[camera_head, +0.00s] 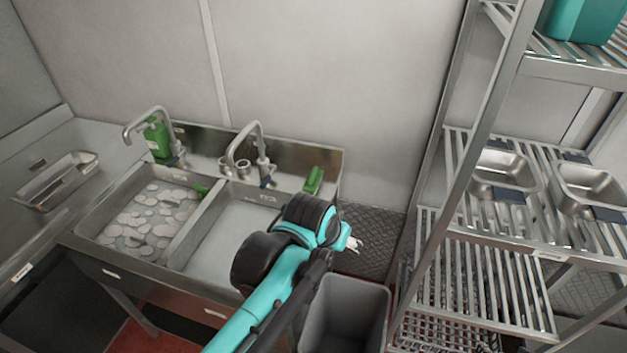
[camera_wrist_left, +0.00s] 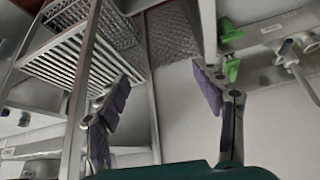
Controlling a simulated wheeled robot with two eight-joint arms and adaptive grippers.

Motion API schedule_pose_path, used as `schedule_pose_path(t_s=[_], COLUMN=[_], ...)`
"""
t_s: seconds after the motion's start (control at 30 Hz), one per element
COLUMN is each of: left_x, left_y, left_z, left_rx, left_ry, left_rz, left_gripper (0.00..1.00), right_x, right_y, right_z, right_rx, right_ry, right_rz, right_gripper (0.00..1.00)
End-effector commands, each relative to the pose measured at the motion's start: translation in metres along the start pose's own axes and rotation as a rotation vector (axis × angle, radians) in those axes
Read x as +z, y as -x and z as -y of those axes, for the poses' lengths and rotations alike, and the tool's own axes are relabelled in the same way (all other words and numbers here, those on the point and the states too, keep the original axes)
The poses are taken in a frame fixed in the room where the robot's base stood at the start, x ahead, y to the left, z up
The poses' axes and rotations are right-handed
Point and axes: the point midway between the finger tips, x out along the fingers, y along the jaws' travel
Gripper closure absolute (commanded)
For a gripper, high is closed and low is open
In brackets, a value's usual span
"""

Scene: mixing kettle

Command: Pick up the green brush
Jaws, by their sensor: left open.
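A green brush-like object (camera_head: 314,179) lies on the back right ledge of the sink (camera_head: 225,255). In the left wrist view a green piece (camera_wrist_left: 232,70) shows beside the right finger, with a gap I cannot judge. A second green piece (camera_wrist_left: 230,30) shows above it there; I cannot tell whether it is a separate thing. My left gripper (camera_wrist_left: 164,72) is open, its purple-padded fingers apart with nothing between them. In the head view its arm reaches over the sink's right end, and the wrist mostly hides the fingers. My right gripper is not in view.
A green bottle (camera_head: 157,138) stands behind the left basin, which holds several plates (camera_head: 150,215). Two faucets (camera_head: 262,150) rise at the back. A grey bin (camera_head: 345,315) stands below my arm. A metal rack (camera_head: 480,270) with pans stands at the right.

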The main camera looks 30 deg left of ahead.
Motion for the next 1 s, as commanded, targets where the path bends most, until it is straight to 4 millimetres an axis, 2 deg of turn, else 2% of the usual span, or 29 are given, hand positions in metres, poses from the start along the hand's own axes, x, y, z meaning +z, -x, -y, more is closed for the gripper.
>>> schedule_pose_path(t_s=[0.03, 0.2, 0.37, 0.5, 0.73, 0.9, 1.0], left_x=[-0.023, -0.084, -0.134, -0.169, -0.206, -0.214, -0.214], left_y=[-0.001, -0.018, -0.046, -0.08, -0.146, -0.197, -0.219], left_z=[0.008, 0.035, 0.067, 0.099, 0.158, 0.2, 0.218], left_rx=[-0.008, -0.027, -0.042, -0.053, -0.065, -0.069, -0.07], left_ry=[0.01, 0.039, 0.064, 0.088, 0.128, 0.156, 0.167], left_rz=[0.014, 0.063, 0.109, 0.148, 0.211, 0.253, 0.27], left_gripper=[0.33, 0.33, 0.33, 0.33, 0.33, 0.33, 0.33], right_x=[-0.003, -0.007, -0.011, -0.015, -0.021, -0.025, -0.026], right_y=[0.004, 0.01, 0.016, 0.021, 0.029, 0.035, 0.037], right_z=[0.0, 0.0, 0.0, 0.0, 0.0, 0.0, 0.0], right_rx=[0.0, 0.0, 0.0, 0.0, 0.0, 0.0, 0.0], right_ry=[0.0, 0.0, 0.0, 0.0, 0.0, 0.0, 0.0], right_rz=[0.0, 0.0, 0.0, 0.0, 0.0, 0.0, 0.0], right_gripper=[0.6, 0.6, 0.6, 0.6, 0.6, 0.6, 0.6])
